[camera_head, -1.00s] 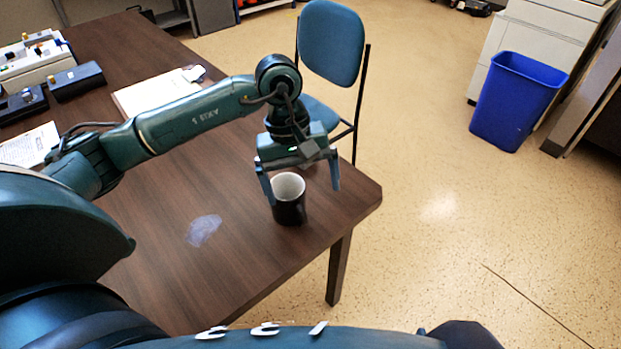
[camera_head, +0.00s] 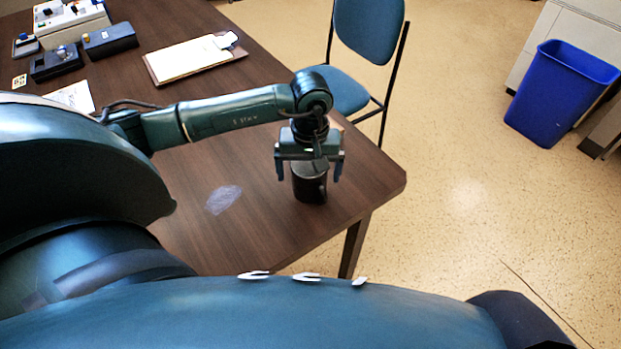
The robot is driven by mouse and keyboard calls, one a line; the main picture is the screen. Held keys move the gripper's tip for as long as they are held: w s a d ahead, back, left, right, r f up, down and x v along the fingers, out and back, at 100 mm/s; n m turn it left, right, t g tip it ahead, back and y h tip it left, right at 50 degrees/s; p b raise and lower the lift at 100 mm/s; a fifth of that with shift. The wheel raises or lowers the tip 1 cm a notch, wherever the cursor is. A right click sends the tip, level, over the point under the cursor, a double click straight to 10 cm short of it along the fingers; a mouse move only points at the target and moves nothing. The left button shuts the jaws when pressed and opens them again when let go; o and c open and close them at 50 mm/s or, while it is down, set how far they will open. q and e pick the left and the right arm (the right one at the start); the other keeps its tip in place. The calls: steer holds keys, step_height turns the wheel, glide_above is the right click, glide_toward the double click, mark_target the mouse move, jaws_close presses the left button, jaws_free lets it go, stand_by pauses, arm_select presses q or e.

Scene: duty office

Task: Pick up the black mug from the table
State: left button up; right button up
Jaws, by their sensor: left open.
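The black mug (camera_head: 309,186) stands upright on the brown table (camera_head: 250,240), near its right corner. My left gripper (camera_head: 309,175) is right over the mug, pointing down, with its two fingers spread open, one on each side of the mug. The gripper body hides most of the mug's rim. I cannot tell whether the fingers touch the mug. My right gripper does not show.
A clipboard with paper (camera_head: 190,60) and dark boxes (camera_head: 110,40) lie toward the table's far left. A pale smudge (camera_head: 223,199) marks the tabletop left of the mug. A blue chair (camera_head: 368,28) stands behind the table. A blue bin (camera_head: 560,95) stands at right.

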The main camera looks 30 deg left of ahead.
arm_select(q)
step_height(320, 180, down, 2)
steer(key=shift+c, duration=0.2)
steer(key=c, duration=1.2)
